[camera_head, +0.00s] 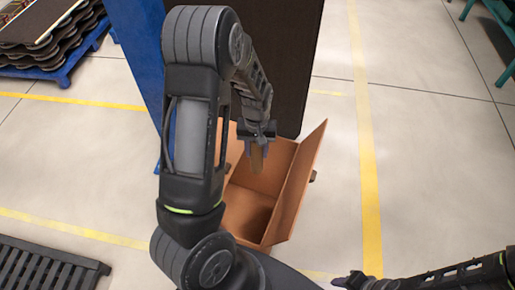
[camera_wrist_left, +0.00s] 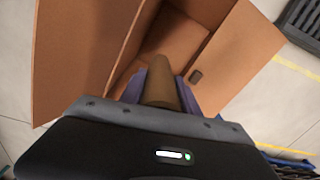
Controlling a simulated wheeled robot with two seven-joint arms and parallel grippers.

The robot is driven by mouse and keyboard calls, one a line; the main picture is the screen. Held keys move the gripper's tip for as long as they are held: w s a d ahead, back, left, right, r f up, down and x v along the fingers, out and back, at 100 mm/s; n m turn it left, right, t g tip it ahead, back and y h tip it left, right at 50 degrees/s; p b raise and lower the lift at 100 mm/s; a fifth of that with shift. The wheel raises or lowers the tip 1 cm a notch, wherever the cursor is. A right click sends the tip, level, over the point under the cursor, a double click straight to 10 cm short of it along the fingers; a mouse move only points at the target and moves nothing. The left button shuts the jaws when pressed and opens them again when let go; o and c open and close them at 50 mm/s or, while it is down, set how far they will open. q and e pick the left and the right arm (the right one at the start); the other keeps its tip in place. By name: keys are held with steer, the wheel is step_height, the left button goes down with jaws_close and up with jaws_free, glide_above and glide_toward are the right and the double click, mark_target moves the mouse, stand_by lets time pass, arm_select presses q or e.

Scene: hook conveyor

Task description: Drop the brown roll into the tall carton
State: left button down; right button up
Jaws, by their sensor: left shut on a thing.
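The brown roll (camera_wrist_left: 161,84) is between the fingers of my left gripper (camera_wrist_left: 160,90), which is shut on it. In the head view the roll (camera_head: 257,158) points down from my left gripper (camera_head: 257,146) over the open carton. The tall carton (camera_head: 289,190) is orange-brown with its flaps spread open. In the left wrist view the carton (camera_wrist_left: 75,50) lies beyond the roll, and its inside shows. My right gripper (camera_head: 350,281) is low at the right of the head view, clear of the carton; its fingers are too small to judge.
A dark brown panel (camera_head: 285,60) with a blue frame (camera_head: 140,50) stands right behind the carton. A blue pallet with stacked dark sheets (camera_head: 50,35) is at the far left. A black slatted pallet (camera_head: 45,268) lies at the lower left.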

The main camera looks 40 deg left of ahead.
mark_target(257, 160)
arm_select(q)
steer(key=shift+f+b, duration=2.2)
steer(key=shift+f, duration=0.75)
steer(key=c, duration=0.8)
jaws_free()
steer(key=shift+r, duration=0.15)
step_height(257, 160, up, 8)
steer(key=shift+f, duration=0.2)
steer(key=shift+s, duration=0.1)
